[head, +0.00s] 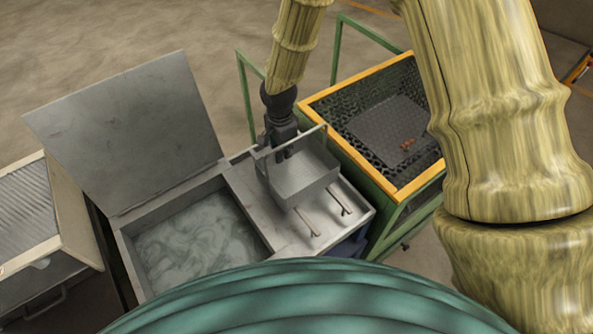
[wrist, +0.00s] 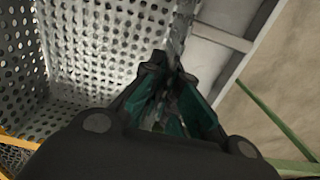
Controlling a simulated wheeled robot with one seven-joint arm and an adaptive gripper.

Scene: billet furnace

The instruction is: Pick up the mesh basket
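The mesh basket (head: 303,181) is a grey metal box with an upright handle frame (head: 313,134) across its top. It stands over the pale drain board beside the tank; I cannot tell whether its underside touches the board. My gripper (head: 283,153) points down at the handle, just above the basket's interior. In the wrist view, the basket's perforated wall (wrist: 112,40) fills the upper left. The handle bar (wrist: 179,28) runs down toward my gripper (wrist: 170,112). Its teal-padded fingers look apart, with the bar's near end at or between them; contact is unclear.
A tank of cloudy liquid (head: 200,240) with a raised lid (head: 130,125) lies left of the basket. Two thin rods with forked ends (head: 308,222) project over the board. A yellow-rimmed mesh bin (head: 324,107) on a green frame stands close on the right.

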